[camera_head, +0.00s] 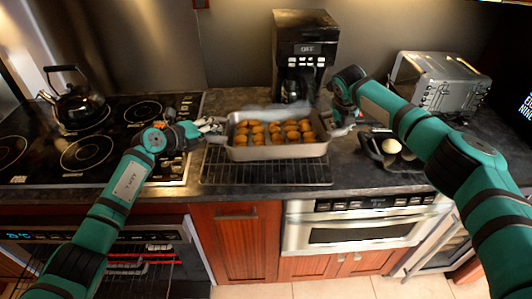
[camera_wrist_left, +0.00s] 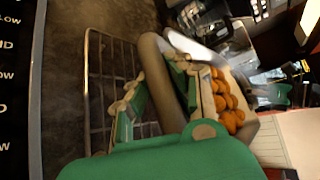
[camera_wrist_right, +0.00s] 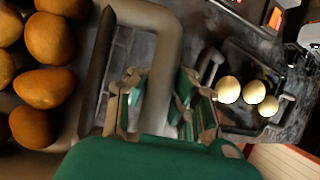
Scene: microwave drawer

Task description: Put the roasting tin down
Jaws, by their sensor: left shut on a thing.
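The roasting tin (camera_head: 279,152) is a metal pan full of golden-brown round pieces. It appears level over the wire rack (camera_head: 265,174) on the counter; whether it touches the rack I cannot tell. My left gripper (camera_head: 210,128) is shut on the tin's left handle, which also shows between its fingers in the left wrist view (camera_wrist_left: 165,85). The rack also shows below the tin in the left wrist view (camera_wrist_left: 98,75).
A coffee maker (camera_head: 303,48) stands behind the tin. A toaster oven (camera_head: 440,82) and a black pan with pale eggs (camera_head: 391,147) are at right. The cooktop with a kettle (camera_head: 76,100) is at left. A microwave drawer (camera_head: 360,230) is below the counter.

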